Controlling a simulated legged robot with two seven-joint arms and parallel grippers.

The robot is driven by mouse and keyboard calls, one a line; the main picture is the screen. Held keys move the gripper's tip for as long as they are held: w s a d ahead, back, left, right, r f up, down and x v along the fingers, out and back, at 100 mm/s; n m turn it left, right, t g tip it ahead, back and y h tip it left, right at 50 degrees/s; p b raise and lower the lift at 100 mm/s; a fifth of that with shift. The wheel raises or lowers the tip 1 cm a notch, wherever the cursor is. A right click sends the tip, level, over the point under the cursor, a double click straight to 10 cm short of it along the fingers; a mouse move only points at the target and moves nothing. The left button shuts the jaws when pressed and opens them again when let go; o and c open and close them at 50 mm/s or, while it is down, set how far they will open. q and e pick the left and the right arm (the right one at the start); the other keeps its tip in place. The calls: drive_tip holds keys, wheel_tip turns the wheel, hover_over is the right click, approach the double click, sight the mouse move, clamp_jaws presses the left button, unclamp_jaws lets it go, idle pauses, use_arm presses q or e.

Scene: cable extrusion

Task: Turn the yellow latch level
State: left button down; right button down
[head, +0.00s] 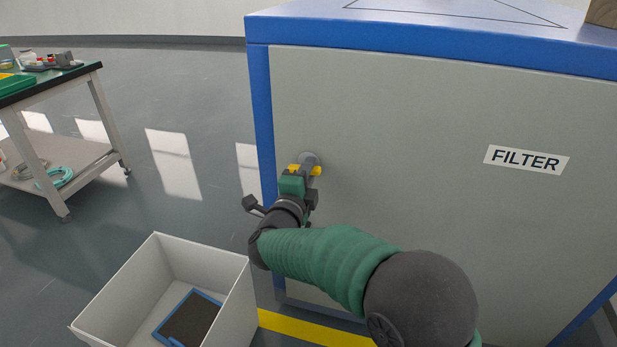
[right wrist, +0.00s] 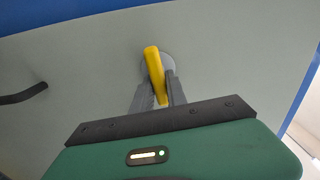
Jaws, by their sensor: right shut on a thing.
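The yellow latch (head: 316,171) sits on a round grey mount on the grey cabinet door (head: 400,130), near its left edge. In the head view it looks near level, partly hidden behind my gripper. My right gripper (head: 305,172) reaches up to it from below. In the right wrist view the latch (right wrist: 155,75) runs along between the two grey fingers of my right gripper (right wrist: 158,92), which are shut on it. The wrist camera's own tilt is unclear. My left gripper is in neither view.
A white bin (head: 205,252) with a blue-framed dark panel (head: 188,320) inside stands on the floor at lower left. A cart with a green top (head: 85,70) stands at far left. A FILTER label (head: 526,159) is on the door. Open floor lies between cart and cabinet.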

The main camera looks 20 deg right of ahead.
drive_tip(key=shift+f+m+b, duration=0.25)
drive_tip(key=shift+m+b, duration=0.05)
drive_tip(key=shift+m, duration=0.2)
drive_tip(key=c, duration=1.4)
unclamp_jaws()
drive_tip(key=shift+w, duration=0.1)
drive_tip(key=shift+o, duration=0.2)
drive_tip(key=shift+r, duration=0.1)
